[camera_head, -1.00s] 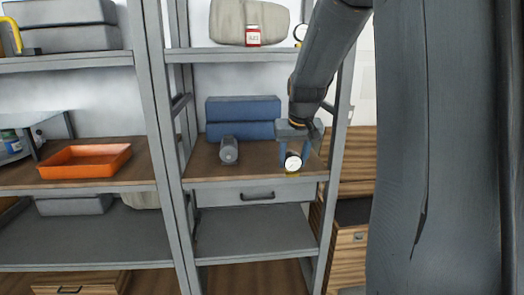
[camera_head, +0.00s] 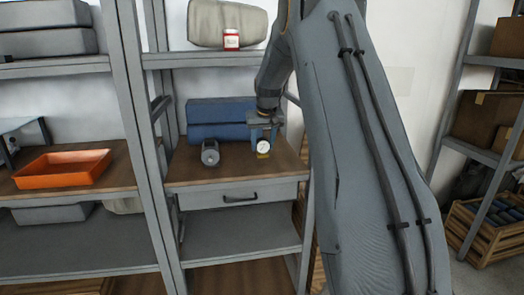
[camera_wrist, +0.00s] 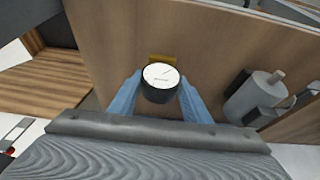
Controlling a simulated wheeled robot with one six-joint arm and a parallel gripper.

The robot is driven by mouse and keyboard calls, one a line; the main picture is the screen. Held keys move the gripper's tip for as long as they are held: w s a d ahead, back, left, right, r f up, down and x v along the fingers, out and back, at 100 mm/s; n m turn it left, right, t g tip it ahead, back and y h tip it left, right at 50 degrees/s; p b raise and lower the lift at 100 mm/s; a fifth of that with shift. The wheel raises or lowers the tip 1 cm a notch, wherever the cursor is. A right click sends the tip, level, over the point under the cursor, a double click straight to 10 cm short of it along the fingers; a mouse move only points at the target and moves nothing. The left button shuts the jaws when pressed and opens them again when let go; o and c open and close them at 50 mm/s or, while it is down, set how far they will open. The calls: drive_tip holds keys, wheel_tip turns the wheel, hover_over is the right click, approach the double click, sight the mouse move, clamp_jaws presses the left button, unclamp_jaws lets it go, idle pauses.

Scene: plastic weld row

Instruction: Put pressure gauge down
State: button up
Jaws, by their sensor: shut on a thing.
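The pressure gauge (camera_head: 263,147) has a round white face, a dark body and a brass-yellow fitting. It is at the right part of the wooden shelf board (camera_head: 235,172) in the head view. In the wrist view the gauge (camera_wrist: 160,80) sits between the two blue fingers, face toward the camera. My gripper (camera_head: 263,140) is shut on the gauge; the fingers also show in the wrist view (camera_wrist: 158,92). The gauge is at or just above the board; I cannot tell whether it touches.
A grey cylindrical device (camera_head: 210,152) stands left of the gauge on the same board. Blue boxes (camera_head: 220,120) are behind it. A drawer (camera_head: 238,194) is below. An orange tray (camera_head: 62,168) is on the left rack. Bare board lies in front of the grey device.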

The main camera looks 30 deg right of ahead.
sight(263, 152)
drive_tip(key=shift+f, duration=1.4)
drive_tip(key=shift+f, duration=0.1)
drive_tip(key=o, duration=1.2)
drive_tip(key=v, duration=0.5)
drive_tip(key=s+a+f+g, duration=0.1)
drive_tip(key=s+a+f, duration=0.2)
drive_tip(key=s, duration=1)
drive_tip(key=s+a+f+n+g+b, duration=0.1)
drive_tip(key=s+a+f, duration=0.2)
drive_tip(key=s+a, duration=0.7)
drive_tip(key=s+a+f+n+g+y, duration=0.1)
drive_tip(key=s+a+f, duration=0.3)
drive_tip(key=s, duration=1.3)
drive_tip(key=shift+s+a+g, duration=0.15)
drive_tip(key=shift+a+g, duration=0.15)
drive_tip(key=shift+a, duration=0.5)
drive_tip(key=shift+s+a+g, duration=0.15)
drive_tip(key=shift+a+g, duration=0.15)
drive_tip(key=shift+a, duration=0.5)
